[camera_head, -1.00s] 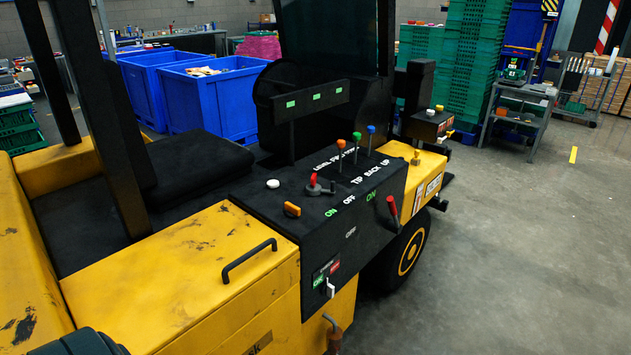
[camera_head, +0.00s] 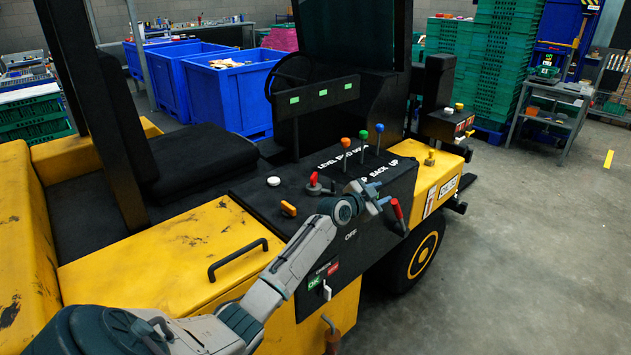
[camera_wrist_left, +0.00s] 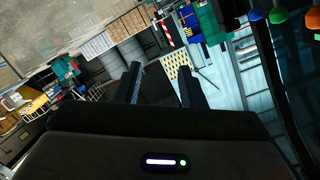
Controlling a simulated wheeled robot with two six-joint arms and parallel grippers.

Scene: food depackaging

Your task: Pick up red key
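A small red-topped key-like part (camera_head: 314,180) with a grey base stands on the black control panel (camera_head: 250,196) of the yellow vehicle. A red handle (camera_head: 397,208) sticks out at the panel's right edge. I cannot tell for sure which of the two is the red key. My left gripper (camera_head: 384,203) is over the panel's right part, close beside the red handle and right of the red-topped part. In the left wrist view its two fingers (camera_wrist_left: 160,82) are apart with nothing between them. No red key shows clearly there. My right gripper is out of view.
Orange, green and blue knobbed levers (camera_head: 362,145) stand behind my gripper and show at the wrist view's upper right. An orange switch (camera_head: 288,208) and a white button (camera_head: 273,181) sit left on the panel.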

